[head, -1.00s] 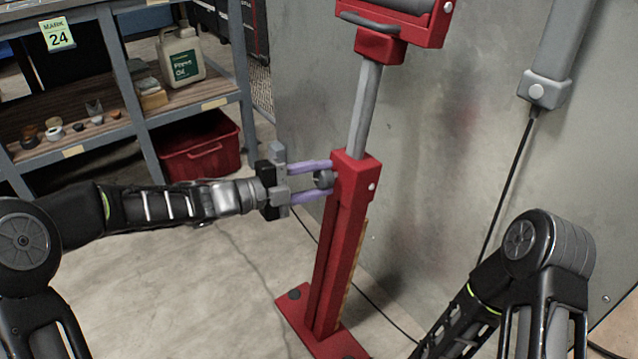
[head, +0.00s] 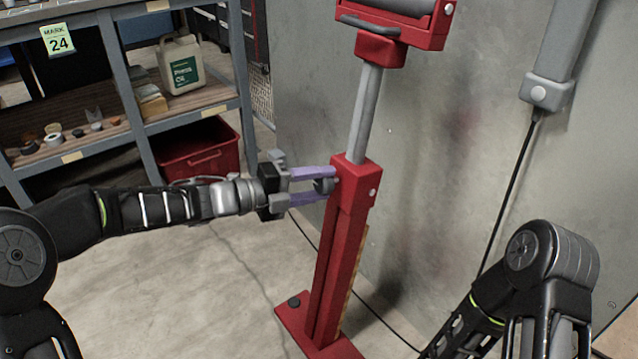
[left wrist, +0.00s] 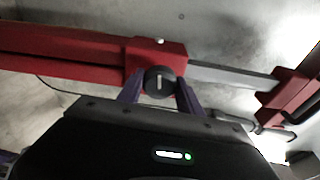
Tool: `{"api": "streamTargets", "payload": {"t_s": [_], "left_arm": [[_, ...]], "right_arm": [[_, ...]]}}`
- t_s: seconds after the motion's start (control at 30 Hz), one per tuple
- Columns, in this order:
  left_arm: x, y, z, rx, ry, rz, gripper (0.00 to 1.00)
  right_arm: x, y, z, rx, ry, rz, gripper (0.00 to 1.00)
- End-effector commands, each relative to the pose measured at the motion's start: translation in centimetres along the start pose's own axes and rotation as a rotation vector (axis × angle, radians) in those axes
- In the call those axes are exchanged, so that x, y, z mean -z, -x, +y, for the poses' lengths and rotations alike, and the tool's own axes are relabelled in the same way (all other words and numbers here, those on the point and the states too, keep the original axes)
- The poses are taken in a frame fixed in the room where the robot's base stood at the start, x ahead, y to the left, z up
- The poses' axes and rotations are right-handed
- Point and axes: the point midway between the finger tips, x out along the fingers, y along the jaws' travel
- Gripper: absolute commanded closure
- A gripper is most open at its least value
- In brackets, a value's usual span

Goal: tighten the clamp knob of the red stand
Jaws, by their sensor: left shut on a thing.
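The red stand (head: 341,252) stands upright on the floor, with a grey inner post (head: 365,115) rising from its red sleeve to a red head (head: 381,47). The dark round clamp knob (head: 324,185) sits on the left side of the sleeve's top. My left gripper (head: 322,184) reaches in from the left, its purple fingers shut on the knob, one on each side. In the left wrist view the knob (left wrist: 159,80) shows a pale line on its face, between the two fingers. My right arm is at the lower right; its gripper is out of view.
A shelf unit (head: 150,125) at the left holds an oil jug (head: 181,64) and small parts. A red bin (head: 197,152) sits under it. A grey wall panel is close behind the stand, with a hanging black cable (head: 507,190). The floor left of the stand is clear.

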Motion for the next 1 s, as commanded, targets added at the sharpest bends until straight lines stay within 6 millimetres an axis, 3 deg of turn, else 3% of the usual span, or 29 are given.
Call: {"api": "streamTargets", "payload": {"t_s": [0.27, 0.6, 0.77, 1.0], "left_arm": [[0.0, 0.0, 0.1, -0.001, 0.002, 0.000, 0.36], [0.0, 0.4, 0.0, -0.001, 0.002, -0.001, 0.36], [-0.1, 2.1, -0.3, -0.001, 0.002, -0.002, 0.36], [-0.1, 6.1, -0.2, -0.002, 0.002, -0.003, 0.36]], "right_arm": [[0.0, 0.0, 0.0, 0.000, 0.000, 0.000, 1.00], [0.0, 0.2, -0.1, 0.000, 0.000, 0.000, 1.00], [-0.1, 0.8, -0.3, -0.001, 0.001, -0.001, 1.00], [-0.2, 2.0, -0.8, -0.004, 0.002, -0.003, 1.00]]}}
